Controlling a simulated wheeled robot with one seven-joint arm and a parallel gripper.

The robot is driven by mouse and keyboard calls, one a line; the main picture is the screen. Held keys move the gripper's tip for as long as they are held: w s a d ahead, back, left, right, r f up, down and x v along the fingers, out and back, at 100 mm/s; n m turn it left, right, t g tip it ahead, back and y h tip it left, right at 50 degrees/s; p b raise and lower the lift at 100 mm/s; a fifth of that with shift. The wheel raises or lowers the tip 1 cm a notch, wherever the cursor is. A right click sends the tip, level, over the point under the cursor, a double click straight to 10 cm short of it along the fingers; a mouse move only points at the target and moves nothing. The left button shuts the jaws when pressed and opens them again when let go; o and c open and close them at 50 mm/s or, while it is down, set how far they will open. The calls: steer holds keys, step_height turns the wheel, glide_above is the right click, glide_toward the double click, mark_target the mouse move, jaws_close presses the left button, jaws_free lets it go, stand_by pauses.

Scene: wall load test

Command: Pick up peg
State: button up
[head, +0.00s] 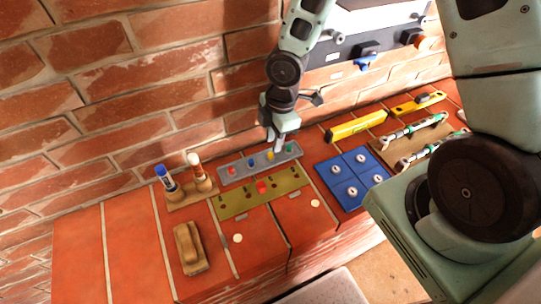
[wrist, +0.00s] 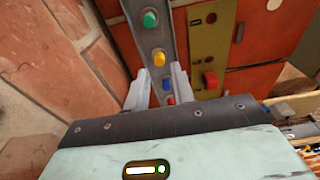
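A grey strip (head: 240,176) with a row of coloured pegs lies on the brick ledge. In the wrist view the green peg (wrist: 150,19), yellow peg (wrist: 159,58), blue peg (wrist: 166,84) and red peg (wrist: 170,100) stand in it. An olive board (head: 234,207) with dark holes lies in front, with one red peg (head: 262,187) in it. My gripper (head: 278,148) is over the strip, pointing down. In the wrist view my gripper (wrist: 160,70) has its fingers apart, on either side of the strip near the yellow and blue pegs. I see no peg held; finger height above the strip is unclear.
A wooden holder (head: 192,199) with two markers stands left, by the brick wall (head: 120,105). A wooden block (head: 188,248) lies in front. A blue panel (head: 350,178), yellow level (head: 357,126) and wrenches (head: 414,131) lie right. The ledge's left end is bare.

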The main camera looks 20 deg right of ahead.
mark_target(270, 153)
steer(key=shift+w+a+f, duration=0.1)
steer(key=shift+a+f, duration=0.1)
steer(key=shift+f, duration=1)
steer(key=shift+a+f, duration=0.2)
steer(key=shift+f, duration=0.95)
jaws_close()
steer(key=shift+r, duration=0.15)
